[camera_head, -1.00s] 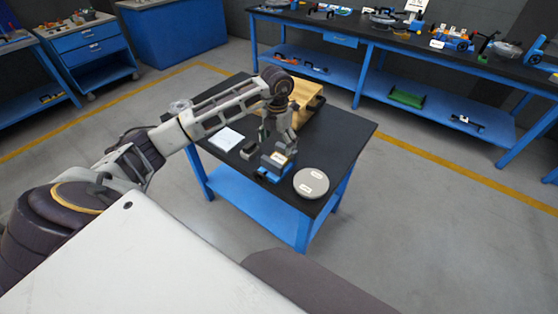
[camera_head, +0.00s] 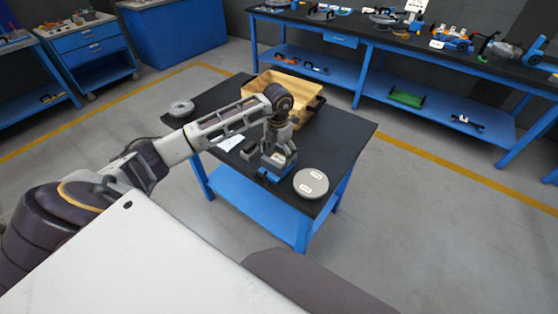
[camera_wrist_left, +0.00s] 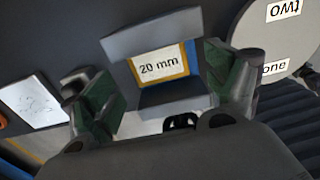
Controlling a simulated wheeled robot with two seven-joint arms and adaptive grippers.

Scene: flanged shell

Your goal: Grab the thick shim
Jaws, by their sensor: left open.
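A grey block with a "20 mm" label, which looks like the thick shim (camera_wrist_left: 165,36), shows in the left wrist view over a blue holder. In the head view the blue holder (camera_head: 267,177) stands near the table's front edge, with my left gripper (camera_head: 279,157) right over it, hiding most of the block. In the left wrist view my left gripper (camera_wrist_left: 167,88) is open, its green-padded fingers on either side of the label. I cannot tell whether they touch the block. My right gripper is not in view.
A round grey disc (camera_head: 311,183) labelled "one" and "two" lies right of the holder. A white sheet (camera_head: 230,143) and small dark blocks (camera_head: 246,151) lie left of it. A wooden tray (camera_head: 284,87) stands behind. A grey ring part (camera_head: 181,108) sits at the table's left corner.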

